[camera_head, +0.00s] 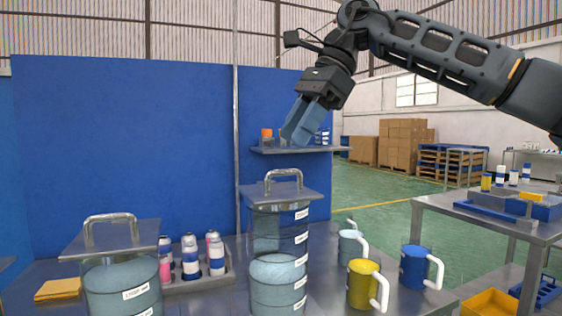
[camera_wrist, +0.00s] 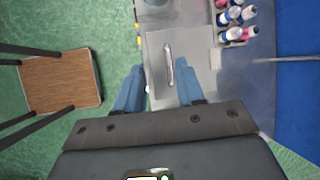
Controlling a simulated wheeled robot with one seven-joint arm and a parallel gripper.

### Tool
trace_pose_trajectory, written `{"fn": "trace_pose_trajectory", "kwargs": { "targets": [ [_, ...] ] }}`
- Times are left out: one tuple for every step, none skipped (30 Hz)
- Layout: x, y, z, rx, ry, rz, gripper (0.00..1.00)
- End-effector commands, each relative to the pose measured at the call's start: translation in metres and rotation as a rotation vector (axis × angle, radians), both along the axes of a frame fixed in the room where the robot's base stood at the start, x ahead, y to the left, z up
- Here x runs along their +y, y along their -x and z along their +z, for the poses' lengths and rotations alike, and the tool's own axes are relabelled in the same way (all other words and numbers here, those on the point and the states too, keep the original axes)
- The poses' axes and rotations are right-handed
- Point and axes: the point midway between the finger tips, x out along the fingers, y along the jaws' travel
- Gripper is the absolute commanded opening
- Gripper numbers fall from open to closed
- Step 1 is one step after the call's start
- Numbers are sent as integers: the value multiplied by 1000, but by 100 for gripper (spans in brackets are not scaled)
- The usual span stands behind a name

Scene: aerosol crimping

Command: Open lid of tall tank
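The tall tank (camera_head: 277,262) is a clear cylinder of pale liquid with white labels. It stands in the middle of the bench in the head view. Its square grey lid (camera_head: 262,194) is on top, with a metal loop handle (camera_head: 284,172). In the wrist view the lid (camera_wrist: 158,48) lies below, its handle (camera_wrist: 169,62) between the finger lines. My gripper (camera_head: 298,124) has blue fingers and hangs tilted above the handle, clear of it. In the wrist view my gripper (camera_wrist: 160,66) is open, with nothing between the fingers.
A shorter tank (camera_head: 122,290) with a similar lid stands at the left. A tray of several spray cans (camera_head: 190,258) sits between the tanks. Yellow (camera_head: 362,283) and blue mugs (camera_head: 413,268) stand at the right. A blue partition (camera_head: 130,150) with a shelf (camera_head: 280,150) rises behind.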

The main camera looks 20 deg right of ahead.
Motion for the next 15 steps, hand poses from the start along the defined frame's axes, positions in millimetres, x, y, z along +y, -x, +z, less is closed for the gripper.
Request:
{"fn": "trace_pose_trajectory", "kwargs": {
  "targets": [
    [-10,-1,6,-11,44,-14,38],
    [-14,-1,8,-16,63,-19,38],
    [-19,-2,11,-21,85,-27,38],
    [-22,-2,13,-23,97,-30,38],
    [-24,-2,14,-24,106,-33,38],
    [-26,-2,15,-26,113,-35,38],
    [-26,-2,15,-26,117,-36,38],
    [-26,-2,14,-26,119,-36,38],
    [-26,-2,13,-26,119,-36,38],
    [-25,-3,11,-26,119,-35,38],
    [-24,-3,8,-26,118,-35,38],
    [-22,-4,5,-26,117,-35,38],
    [-21,-5,2,-26,117,-35,38],
    [-20,-5,-2,-25,117,-35,38],
    [-18,-6,-6,-25,117,-35,38]
  ]
}}
